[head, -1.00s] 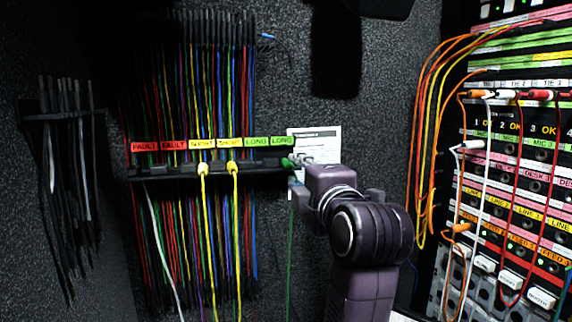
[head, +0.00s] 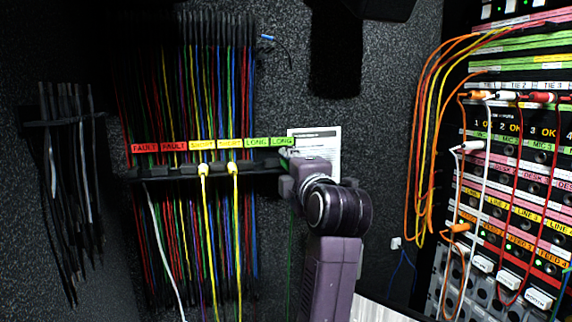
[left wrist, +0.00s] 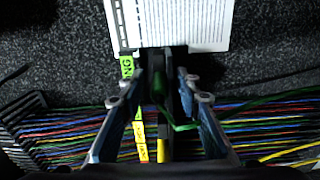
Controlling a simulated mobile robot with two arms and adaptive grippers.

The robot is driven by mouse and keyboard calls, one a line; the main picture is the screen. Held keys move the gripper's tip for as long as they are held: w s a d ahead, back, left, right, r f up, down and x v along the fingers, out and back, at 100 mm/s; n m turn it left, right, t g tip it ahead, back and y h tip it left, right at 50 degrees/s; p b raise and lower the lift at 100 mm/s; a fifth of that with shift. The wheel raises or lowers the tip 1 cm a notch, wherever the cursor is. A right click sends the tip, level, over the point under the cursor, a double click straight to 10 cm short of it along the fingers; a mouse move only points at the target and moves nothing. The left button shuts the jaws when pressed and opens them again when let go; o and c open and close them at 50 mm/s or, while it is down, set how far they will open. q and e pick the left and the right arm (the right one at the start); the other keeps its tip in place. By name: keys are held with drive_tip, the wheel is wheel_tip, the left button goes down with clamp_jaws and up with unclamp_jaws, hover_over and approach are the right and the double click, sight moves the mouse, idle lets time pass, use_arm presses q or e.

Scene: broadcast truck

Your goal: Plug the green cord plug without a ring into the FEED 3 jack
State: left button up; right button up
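A green plug (left wrist: 158,84) sits at the LONG end of the cord rack (head: 160,173). In the left wrist view it stands between the fingers of my left gripper (left wrist: 161,88), with gaps on both sides, so the gripper looks open around it. A green cord (left wrist: 250,102) trails off to the right. In the head view my left gripper (head: 288,172) hides the plug. Whether the plug carries a ring cannot be made out. The orange FEED label row (head: 519,243) is low on the jack panel at right; the FEED 3 jack itself is hard to make out. My right gripper is not visible.
Two yellow plugs (head: 203,169) hang under the SHORT labels, left of the gripper. A white paper sheet (head: 322,146) is on the wall behind. Orange, red and white patch cords (head: 420,140) loop over the panel. The wall between rack and panel is mostly clear.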

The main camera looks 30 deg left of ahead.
use_arm(q)
drive_tip(key=shift+p, duration=0.55)
idle(0.8)
drive_tip(key=shift+c, duration=0.3)
drive_tip(key=shift+r, duration=0.2)
clamp_jaws()
drive_tip(key=o, duration=0.8)
unclamp_jaws()
drive_tip(key=shift+f, duration=0.15)
drive_tip(key=v, duration=0.7)
drive_tip(key=shift+s+d, duration=0.2)
